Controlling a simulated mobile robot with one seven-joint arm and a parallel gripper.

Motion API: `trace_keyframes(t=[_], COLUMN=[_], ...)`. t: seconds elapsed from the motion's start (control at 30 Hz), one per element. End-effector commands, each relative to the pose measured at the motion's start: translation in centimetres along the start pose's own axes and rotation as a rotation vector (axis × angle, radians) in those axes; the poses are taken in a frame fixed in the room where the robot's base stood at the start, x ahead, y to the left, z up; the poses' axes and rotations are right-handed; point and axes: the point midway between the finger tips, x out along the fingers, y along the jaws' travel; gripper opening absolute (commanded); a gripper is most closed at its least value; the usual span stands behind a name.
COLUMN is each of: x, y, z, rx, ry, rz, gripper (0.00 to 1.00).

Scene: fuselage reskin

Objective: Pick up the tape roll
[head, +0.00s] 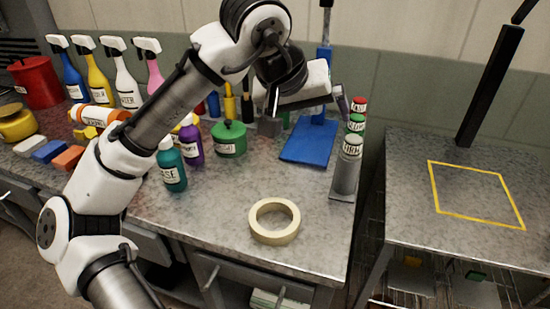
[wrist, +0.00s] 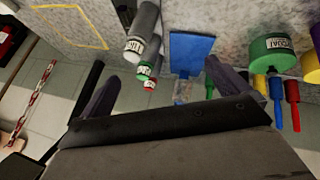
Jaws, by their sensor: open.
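The tape roll (head: 275,237) is a cream ring lying flat near the front edge of the grey workbench, towards its right end. Nothing touches it, and the bench top shows through its hole. It does not show in the wrist view. My gripper (head: 305,113) is open and raised over the back of the bench, beyond the tape roll and apart from it. In the wrist view, the two dark fingers of my gripper (wrist: 160,70) stand wide apart with nothing held between them.
A blue board (head: 310,141) lies behind the roll. A rack of capped tubes (head: 346,172) stands at the bench's right edge. A green can (head: 229,140), teal bottle (head: 172,167) and purple bottle (head: 193,145) stand to the left. A second table (head: 420,150) is at right, past a gap.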

Motion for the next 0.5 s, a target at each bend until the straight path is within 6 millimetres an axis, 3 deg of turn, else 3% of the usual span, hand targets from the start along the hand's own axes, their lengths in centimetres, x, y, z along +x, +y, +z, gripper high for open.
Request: trace_keyframes(t=[0.1,0.2,0.37,0.5], x=[1.2,1.0,1.1,3.0], y=[-3.4,-5.1,-6.3,-7.0], z=[3.8,5.8,7.1,8.2], rx=[-0.102,-0.160,-0.194,-0.191], ry=[-0.253,-0.382,-0.456,-0.458], rz=[-0.219,-0.335,-0.401,-0.399], gripper=[1.00,1.00,1.00,1.00])
